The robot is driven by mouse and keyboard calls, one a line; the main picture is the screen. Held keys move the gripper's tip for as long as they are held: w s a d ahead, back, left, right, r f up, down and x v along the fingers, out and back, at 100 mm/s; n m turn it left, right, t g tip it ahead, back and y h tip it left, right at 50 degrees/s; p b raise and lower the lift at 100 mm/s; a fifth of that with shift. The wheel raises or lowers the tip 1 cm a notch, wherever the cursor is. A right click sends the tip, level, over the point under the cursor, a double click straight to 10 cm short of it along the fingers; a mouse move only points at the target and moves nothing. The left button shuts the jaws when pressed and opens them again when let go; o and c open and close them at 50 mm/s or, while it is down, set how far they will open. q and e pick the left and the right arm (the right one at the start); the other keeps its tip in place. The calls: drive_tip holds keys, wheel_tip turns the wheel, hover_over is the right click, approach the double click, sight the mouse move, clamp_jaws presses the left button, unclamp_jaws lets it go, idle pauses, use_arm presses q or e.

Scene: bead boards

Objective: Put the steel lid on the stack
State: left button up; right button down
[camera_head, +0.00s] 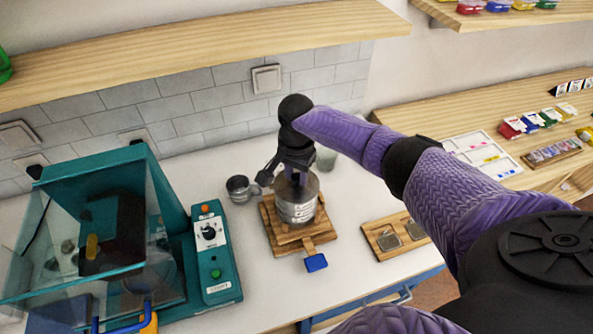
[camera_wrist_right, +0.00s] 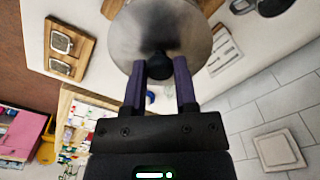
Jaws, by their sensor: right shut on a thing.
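The steel lid (camera_wrist_right: 160,32) is a round, shiny disc with a dark knob (camera_wrist_right: 158,66) in the right wrist view. My right gripper (camera_wrist_right: 158,85) has its two purple fingers on either side of the knob, shut on it. In the head view the right gripper (camera_head: 292,178) points down over the steel stack (camera_head: 297,210), a cylinder on a wooden stand. The gripper hides much of the lid there, and I cannot tell whether the lid touches the stack. My left gripper does not show.
A steel cup (camera_head: 240,189) stands left of the stack. A teal machine (camera_head: 213,265) with a clear cover fills the left. A wooden board (camera_head: 372,231) with metal plates lies to the right. A blue tab (camera_head: 316,262) sticks out in front of the wooden stand. A shelf (camera_head: 200,50) hangs above.

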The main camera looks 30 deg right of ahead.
drive_tip(key=shift+c, duration=1.6)
unclamp_jaws()
wheel_tip(320, 180, up, 10)
drive_tip(key=p, duration=0.1)
drive_tip(key=shift+p, duration=0.4)
drive_tip(key=shift+f, duration=0.15)
